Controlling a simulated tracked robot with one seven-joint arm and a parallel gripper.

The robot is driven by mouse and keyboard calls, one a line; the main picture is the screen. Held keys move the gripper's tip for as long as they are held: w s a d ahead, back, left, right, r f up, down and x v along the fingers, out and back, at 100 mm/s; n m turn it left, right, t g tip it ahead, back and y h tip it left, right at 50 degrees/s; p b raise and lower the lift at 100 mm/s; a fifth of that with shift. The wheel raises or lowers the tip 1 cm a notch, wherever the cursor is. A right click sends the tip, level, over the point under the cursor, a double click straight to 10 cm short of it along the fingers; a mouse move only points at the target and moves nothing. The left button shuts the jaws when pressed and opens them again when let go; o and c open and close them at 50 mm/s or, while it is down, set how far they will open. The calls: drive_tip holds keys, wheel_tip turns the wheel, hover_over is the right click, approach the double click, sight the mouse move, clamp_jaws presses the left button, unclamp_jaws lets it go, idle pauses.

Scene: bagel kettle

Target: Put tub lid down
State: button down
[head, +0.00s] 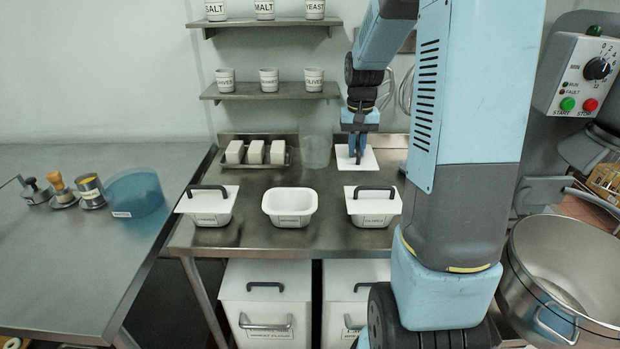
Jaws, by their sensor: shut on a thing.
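My gripper (358,158) points down at the back right of the steel table (252,205) and is shut on the white tub lid (371,163). The fingers hide the lid's handle. The lid is level; I cannot tell if it touches the tabletop or hovers just above it. The middle white tub (290,221) stands open with no lid. The left tub (211,215) and the right tub (372,220) each have a white lid with a dark handle on top.
A clear container (315,150) stands left of the held lid, beside a tray of white blocks (256,153). Shelves with labelled cups (268,80) hang above. A large steel kettle (565,265) is at right. Bare tabletop lies between the held lid and the tubs.

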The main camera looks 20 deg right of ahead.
wheel_tip(320, 180, down, 9)
drive_tip(key=shift+s+f, duration=0.1)
drive_tip(key=a, duration=0.2)
drive_tip(key=w+a, duration=0.1)
drive_tip(key=a, duration=0.2)
drive_tip(key=w+a, duration=0.1)
drive_tip(key=a, duration=0.1)
drive_tip(key=shift+w+a+r, duration=0.2)
drive_tip(key=shift+w+a, duration=0.05)
drive_tip(key=shift+a, duration=0.15)
drive_tip(key=shift+w+a, duration=0.2)
drive_tip(key=shift+a, duration=0.3)
drive_tip(key=shift+w+a, duration=0.15)
drive_tip(key=shift+a, duration=0.35)
drive_tip(key=a, duration=0.2)
drive_tip(key=shift+w+a+f, duration=0.35)
drive_tip(key=shift+w, duration=0.05)
drive_tip(key=shift+d+f, duration=0.1)
drive_tip(key=shift+f, duration=0.15)
drive_tip(key=c, duration=1.1)
unclamp_jaws()
